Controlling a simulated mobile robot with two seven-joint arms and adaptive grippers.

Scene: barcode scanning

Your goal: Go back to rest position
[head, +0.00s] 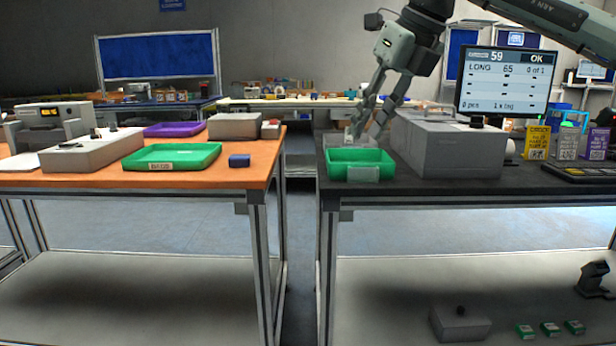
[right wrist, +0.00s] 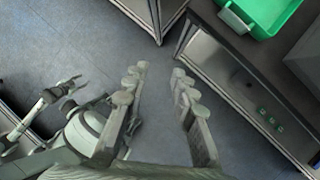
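My right gripper (head: 368,138) hangs in the air above the green bin at the left end of the dark table in the head view. In the right wrist view its two fingers (right wrist: 159,82) are spread apart, with only floor and table edges between and beyond them, so it is open and empty. My left gripper is outside the head view. At the left of the right wrist view, my left gripper (right wrist: 76,87) shows small over the floor, with its fingers apart and nothing visible between them.
The dark table (head: 450,197) holds a green bin (head: 345,158), a grey box (head: 450,150) and a monitor (head: 506,82). The orange table (head: 215,178) holds a green tray (head: 172,168), a blue block (head: 239,160) and boxes. A floor gap (head: 300,220) separates the tables.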

